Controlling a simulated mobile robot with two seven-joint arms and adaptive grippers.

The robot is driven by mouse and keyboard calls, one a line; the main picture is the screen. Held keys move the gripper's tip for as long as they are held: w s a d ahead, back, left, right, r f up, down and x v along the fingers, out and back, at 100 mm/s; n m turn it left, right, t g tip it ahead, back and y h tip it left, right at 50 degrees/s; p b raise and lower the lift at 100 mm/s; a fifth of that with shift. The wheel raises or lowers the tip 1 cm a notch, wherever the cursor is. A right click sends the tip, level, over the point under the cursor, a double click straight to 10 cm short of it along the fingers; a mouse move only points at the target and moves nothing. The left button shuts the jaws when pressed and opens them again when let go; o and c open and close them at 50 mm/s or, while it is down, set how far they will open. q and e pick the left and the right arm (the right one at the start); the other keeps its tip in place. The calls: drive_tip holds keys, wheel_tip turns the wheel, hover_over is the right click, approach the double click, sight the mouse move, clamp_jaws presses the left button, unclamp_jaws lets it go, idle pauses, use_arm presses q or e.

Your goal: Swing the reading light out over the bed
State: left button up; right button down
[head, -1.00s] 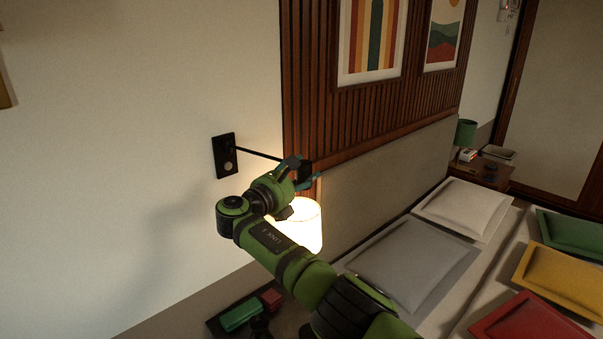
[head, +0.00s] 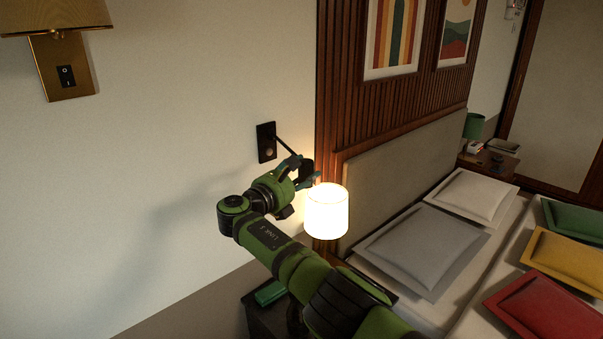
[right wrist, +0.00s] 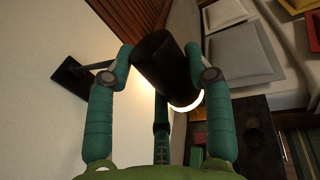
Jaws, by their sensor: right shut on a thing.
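The reading light is a black wall plate (head: 266,142) with a thin black arm and a dark cylindrical head (head: 306,168), left of the slatted headboard panel. In the right wrist view the light's head (right wrist: 163,70) sits between my teal fingers, and its arm runs left to the wall plate (right wrist: 70,77). My right gripper (head: 308,171) is shut on the head; it also shows in the right wrist view (right wrist: 159,62). The bed carries a grey pillow (head: 425,245) and lies to the right of the light. My left gripper is not in view.
A lit table lamp (head: 327,212) stands close below and right of my right gripper. A brass wall lamp (head: 62,65) hangs at upper left. A dark nightstand with a green item (head: 270,293) is below my arm. The space above the bed is clear.

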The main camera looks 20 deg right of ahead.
drive_tip(key=shift+w+a+r, duration=0.1)
drive_tip(key=shift+r, duration=0.3)
drive_tip(key=c, duration=0.6)
unclamp_jaws()
drive_tip(key=shift+o, duration=0.6)
drive_tip(key=shift+w+f, duration=0.25)
drive_tip(key=shift+w, duration=0.05)
drive_tip(key=shift+f, duration=0.1)
drive_tip(key=v, duration=1.2)
